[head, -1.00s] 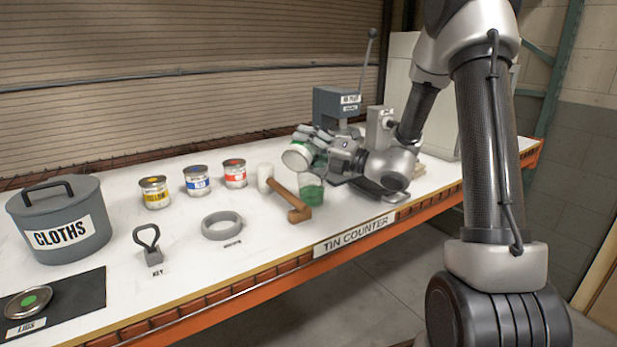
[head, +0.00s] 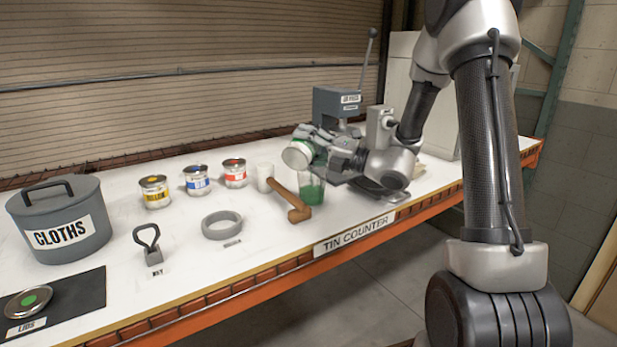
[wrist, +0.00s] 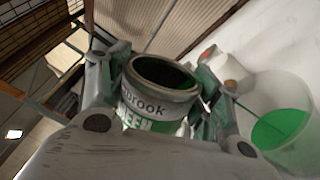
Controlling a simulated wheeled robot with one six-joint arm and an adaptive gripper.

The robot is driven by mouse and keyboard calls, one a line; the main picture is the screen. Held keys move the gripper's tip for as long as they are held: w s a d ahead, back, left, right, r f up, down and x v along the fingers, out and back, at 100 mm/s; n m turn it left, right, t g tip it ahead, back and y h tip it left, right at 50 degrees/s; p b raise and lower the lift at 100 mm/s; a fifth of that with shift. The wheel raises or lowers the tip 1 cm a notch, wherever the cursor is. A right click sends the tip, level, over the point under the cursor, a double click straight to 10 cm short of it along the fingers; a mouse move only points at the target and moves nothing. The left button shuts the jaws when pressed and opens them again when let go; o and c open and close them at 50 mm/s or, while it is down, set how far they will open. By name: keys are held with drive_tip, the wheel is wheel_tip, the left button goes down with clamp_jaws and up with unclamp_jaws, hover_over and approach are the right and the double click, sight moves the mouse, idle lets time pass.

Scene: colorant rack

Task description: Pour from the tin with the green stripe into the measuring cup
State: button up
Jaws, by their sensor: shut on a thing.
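My gripper (wrist: 160,110) is shut on the green-striped tin (wrist: 158,100), which is open at the top. In the head view the tin (head: 297,154) is tipped over above the clear measuring cup (head: 311,178), apart from the counter. The cup holds green liquid and stands upright. In the wrist view the cup (wrist: 290,105) is to the right of the tin, and a thin green line, seemingly a stream, runs down into the green inside it. The inside of the tin is dark, so its level cannot be told.
A wooden-handled mallet (head: 290,202) lies close left of the cup, with a white cylinder (head: 265,177) behind. Red (head: 235,174), blue (head: 197,181) and yellow (head: 155,192) tins stand further left. A grey ring (head: 222,225) lies in front. A press (head: 338,104) stands behind my gripper.

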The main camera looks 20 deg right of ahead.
sight(298, 154)
drive_tip(key=shift+f+m, duration=0.1)
drive_tip(key=shift+m, duration=0.2)
idle(0.9)
drive_tip(key=n, duration=0.4)
drive_tip(key=f+n, duration=0.1)
drive_tip(key=shift+s+a+n+g, duration=0.25)
drive_tip(key=shift+n+g, duration=0.15)
drive_tip(key=shift+s+r+n, duration=0.1)
drive_tip(key=shift+r+n, duration=0.05)
drive_tip(key=shift+n, duration=0.35)
drive_tip(key=shift+s+a+r+n, duration=0.25)
drive_tip(key=shift+r+n, duration=0.2)
drive_tip(key=shift+n, duration=0.25)
drive_tip(key=s+a+f+n, duration=0.1)
drive_tip(key=n, duration=0.1)
drive_tip(key=s+a+f+n+b, duration=0.1)
drive_tip(key=s+a+f+n, duration=0.1)
drive_tip(key=n, duration=0.1)
drive_tip(key=shift+s+f+g, duration=0.1)
drive_tip(key=shift+f+g, duration=0.1)
drive_tip(key=shift+g, duration=0.2)
drive_tip(key=r+n, duration=0.1)
drive_tip(key=r, duration=0.2)
drive_tip(key=s+a+r+n, duration=0.1)
drive_tip(key=shift+s+r+n+g, duration=0.1)
drive_tip(key=shift+r+n+g, duration=0.1)
drive_tip(key=shift+n+g, duration=0.1)
